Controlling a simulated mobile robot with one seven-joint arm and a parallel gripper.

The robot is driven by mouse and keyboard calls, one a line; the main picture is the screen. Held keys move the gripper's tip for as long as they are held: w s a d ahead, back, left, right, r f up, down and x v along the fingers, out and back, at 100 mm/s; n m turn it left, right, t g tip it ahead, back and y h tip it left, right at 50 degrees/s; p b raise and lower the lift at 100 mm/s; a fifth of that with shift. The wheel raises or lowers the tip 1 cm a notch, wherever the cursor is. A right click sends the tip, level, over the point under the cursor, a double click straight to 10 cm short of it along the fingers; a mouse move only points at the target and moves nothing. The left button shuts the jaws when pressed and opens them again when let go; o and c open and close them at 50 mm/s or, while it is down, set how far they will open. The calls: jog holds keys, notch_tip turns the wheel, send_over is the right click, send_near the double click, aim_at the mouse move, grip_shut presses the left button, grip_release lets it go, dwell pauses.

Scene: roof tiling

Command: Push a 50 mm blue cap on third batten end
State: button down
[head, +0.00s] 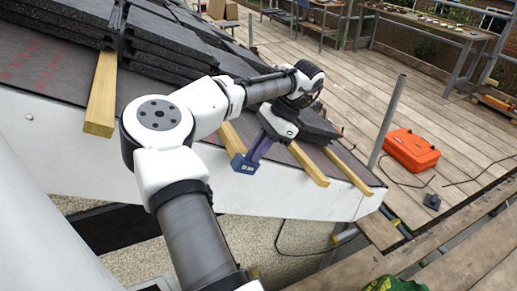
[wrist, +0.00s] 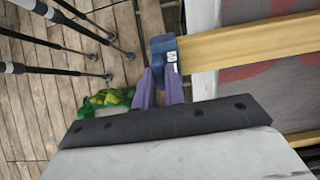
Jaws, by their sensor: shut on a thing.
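My gripper (head: 250,158) has purple fingers and is shut on a blue cap (head: 243,165) at the roof's lower edge. In the wrist view, the fingers (wrist: 161,78) hold the cap (wrist: 164,48), which carries a small white label; the marking is hard to read. A wooden batten (wrist: 235,42) runs right from the cap, and its end meets the cap. I cannot tell how far the cap is over the end. In the head view this batten (head: 232,139) shows just behind the cap, partly hidden by my arm.
Other battens (head: 308,165) (head: 349,170) (head: 102,95) stick out past the white fascia (head: 290,199). Dark tiles (head: 165,45) cover the upper roof. An orange case (head: 411,149) lies on the plank deck (head: 350,105). A scaffold post (head: 387,121) stands right of the roof.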

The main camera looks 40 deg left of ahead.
dwell(0.4)
jog(key=c, duration=1.4)
grip_release()
jog(key=shift+w, duration=0.1)
jog(key=shift+v, duration=2.95)
jog(key=shift+d, duration=0.1)
